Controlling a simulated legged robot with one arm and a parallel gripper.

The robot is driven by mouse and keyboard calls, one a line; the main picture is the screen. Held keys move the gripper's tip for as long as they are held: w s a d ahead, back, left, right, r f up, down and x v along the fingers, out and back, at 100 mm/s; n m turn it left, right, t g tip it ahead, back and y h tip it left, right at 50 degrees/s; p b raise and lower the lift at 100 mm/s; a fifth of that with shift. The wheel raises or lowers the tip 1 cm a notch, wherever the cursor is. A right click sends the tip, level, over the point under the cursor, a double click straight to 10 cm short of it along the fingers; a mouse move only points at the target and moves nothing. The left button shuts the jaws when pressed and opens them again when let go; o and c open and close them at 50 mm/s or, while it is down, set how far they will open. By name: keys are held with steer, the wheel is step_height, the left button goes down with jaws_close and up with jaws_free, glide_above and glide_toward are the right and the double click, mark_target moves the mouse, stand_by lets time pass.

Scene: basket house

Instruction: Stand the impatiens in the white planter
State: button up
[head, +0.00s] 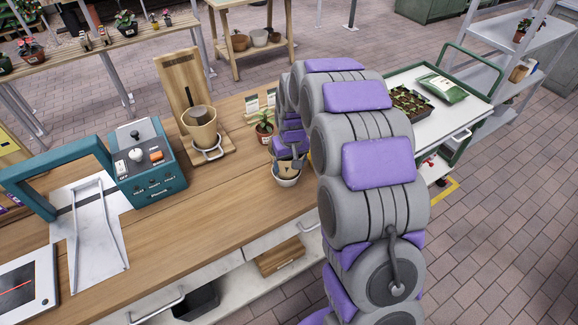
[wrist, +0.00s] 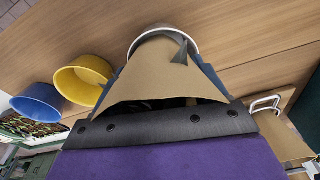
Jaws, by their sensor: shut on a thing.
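The white planter (head: 288,182) stands on the wooden bench near its front edge. In the wrist view its white rim (wrist: 194,47) shows at the top, beyond my jaws. No foliage shows clearly between my jaws.
A yellow pot (wrist: 84,80) and a blue pot (wrist: 38,104) stand beside the planter. A wooden stand with a tan pot (head: 199,130) and a teal machine (head: 148,170) are further left. A cart (head: 455,118) with a seedling tray is at right.

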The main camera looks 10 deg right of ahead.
steer(key=shift+f, duration=0.7)
steer(key=shift+a+f, duration=0.1)
steer(key=shift+a, duration=0.25)
steer(key=shift+f, duration=0.2)
